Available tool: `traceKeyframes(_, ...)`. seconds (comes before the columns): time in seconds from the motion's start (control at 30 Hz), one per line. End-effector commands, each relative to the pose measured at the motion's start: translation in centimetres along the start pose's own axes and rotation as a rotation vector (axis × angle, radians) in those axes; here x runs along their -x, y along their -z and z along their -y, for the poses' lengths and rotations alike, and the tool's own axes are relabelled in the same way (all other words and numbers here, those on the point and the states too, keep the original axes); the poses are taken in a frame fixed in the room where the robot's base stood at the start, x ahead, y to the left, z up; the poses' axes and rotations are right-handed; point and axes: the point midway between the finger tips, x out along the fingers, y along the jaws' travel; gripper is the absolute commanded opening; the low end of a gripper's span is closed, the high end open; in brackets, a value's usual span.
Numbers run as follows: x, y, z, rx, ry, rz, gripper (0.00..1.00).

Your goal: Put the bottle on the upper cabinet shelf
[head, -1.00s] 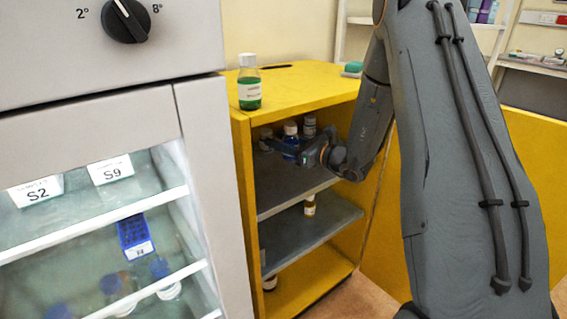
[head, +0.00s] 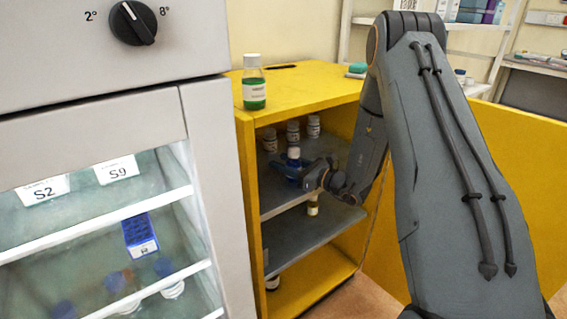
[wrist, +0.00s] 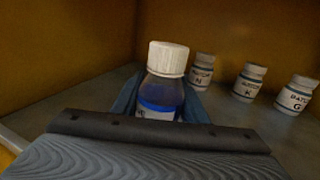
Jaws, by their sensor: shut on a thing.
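The bottle (wrist: 160,100) has a white cap and blue contents. My gripper (head: 293,168) is shut on it and holds it upright, with the fingers on both sides of its body. In the head view the bottle (head: 293,155) is in the upper compartment of the yellow cabinet, over the front part of the grey upper shelf (head: 278,202). Its base is hidden by my gripper, so I cannot tell whether it touches the shelf.
Three white-capped bottles, including one marked N (wrist: 202,75), stand farther back on the upper shelf. A small bottle (head: 313,205) stands on the lower shelf. A green bottle (head: 253,88) stands on the cabinet top (head: 310,88). A fridge (head: 205,150) is close on the left.

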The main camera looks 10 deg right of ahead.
Motion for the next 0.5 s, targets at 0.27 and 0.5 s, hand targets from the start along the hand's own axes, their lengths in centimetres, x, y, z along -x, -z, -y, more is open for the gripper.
traceKeyframes(0.27, 0.01, 0.1, 0.01, 0.0, 0.0, 0.0, 0.58)
traceKeyframes(0.5, 0.02, -0.29, 0.0, 0.0, 0.0, 0.0, 0.58)
